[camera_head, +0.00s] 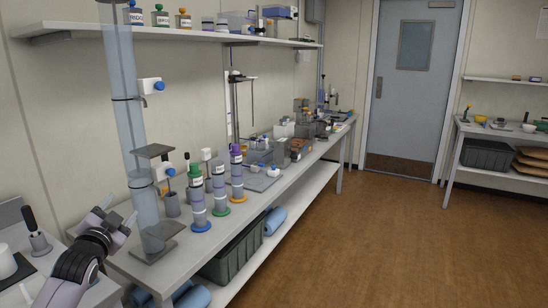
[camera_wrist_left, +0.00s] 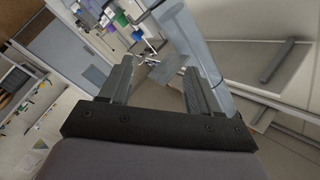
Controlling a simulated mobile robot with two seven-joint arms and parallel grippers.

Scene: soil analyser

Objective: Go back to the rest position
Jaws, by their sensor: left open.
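My left gripper (camera_head: 116,217) is at the lower left of the head view, in front of the long bench and close to a tall clear tube. In the left wrist view the left gripper (camera_wrist_left: 155,85) shows two dark fingers apart, with nothing between them. The tall clear tube (camera_head: 126,80) stands upright on a grey base and runs up past the shelf; part of it also shows beyond the fingers in the wrist view (camera_wrist_left: 208,68). My right gripper is in neither view.
Several sample tubes with coloured rings, such as one with a purple cap (camera_head: 236,175), stand on the long bench (camera_head: 262,205). A dark crate (camera_head: 225,258) sits underneath. A wall shelf (camera_head: 170,33) holds bottles. The brown floor (camera_head: 375,240) is clear up to the door (camera_head: 412,95).

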